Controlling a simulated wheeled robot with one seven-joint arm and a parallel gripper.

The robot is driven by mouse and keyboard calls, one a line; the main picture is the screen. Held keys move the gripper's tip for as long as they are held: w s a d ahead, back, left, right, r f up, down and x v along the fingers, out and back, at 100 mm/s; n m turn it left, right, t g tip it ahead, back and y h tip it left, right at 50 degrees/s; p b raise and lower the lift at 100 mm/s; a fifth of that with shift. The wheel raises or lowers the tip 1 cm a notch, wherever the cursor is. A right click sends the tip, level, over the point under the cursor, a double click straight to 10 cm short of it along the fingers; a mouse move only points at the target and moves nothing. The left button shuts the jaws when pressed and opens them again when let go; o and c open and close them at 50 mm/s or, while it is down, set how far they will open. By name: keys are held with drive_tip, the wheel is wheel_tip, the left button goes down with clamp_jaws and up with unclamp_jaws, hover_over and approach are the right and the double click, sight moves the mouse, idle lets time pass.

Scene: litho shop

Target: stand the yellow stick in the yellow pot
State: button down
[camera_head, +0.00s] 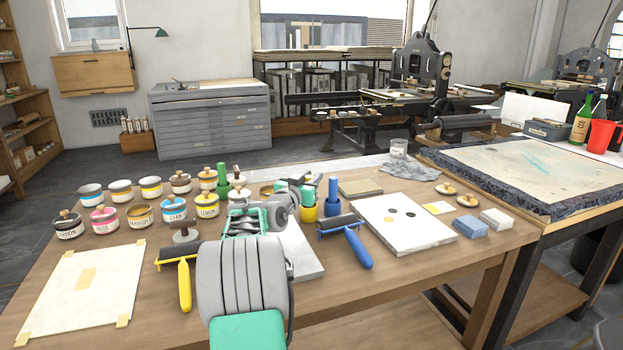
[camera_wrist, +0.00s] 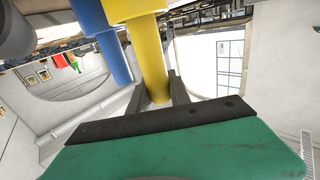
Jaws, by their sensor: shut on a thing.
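The yellow pot (camera_head: 308,213) stands on the near wooden table, left of the blue pot holding a blue stick (camera_head: 333,188). My gripper (camera_head: 306,190) is right above the yellow pot and hides most of what is there. In the wrist view, my gripper (camera_wrist: 158,95) is shut on the yellow stick (camera_wrist: 152,62). The stick lines up with the wider yellow pot (camera_wrist: 136,9) and appears to run into its mouth, much as the blue stick (camera_wrist: 114,58) does beside it. How deep it sits I cannot tell.
A green stick (camera_head: 222,173) stands to the left among several ink tins (camera_head: 174,211). A blue-handled roller (camera_head: 357,248) lies in front of the pots, a yellow-handled roller (camera_head: 184,286) at the left. A white slab (camera_head: 405,235) lies to the right.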

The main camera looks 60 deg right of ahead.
drive_tip(key=shift+r, duration=0.1)
drive_tip(key=c, duration=1.1)
unclamp_jaws()
drive_tip(key=shift+a, duration=0.15)
drive_tip(key=a, duration=0.7)
drive_tip(key=shift+s+a+p, duration=0.15)
drive_tip(key=shift+a+p, duration=0.15)
drive_tip(key=shift+p, duration=0.05)
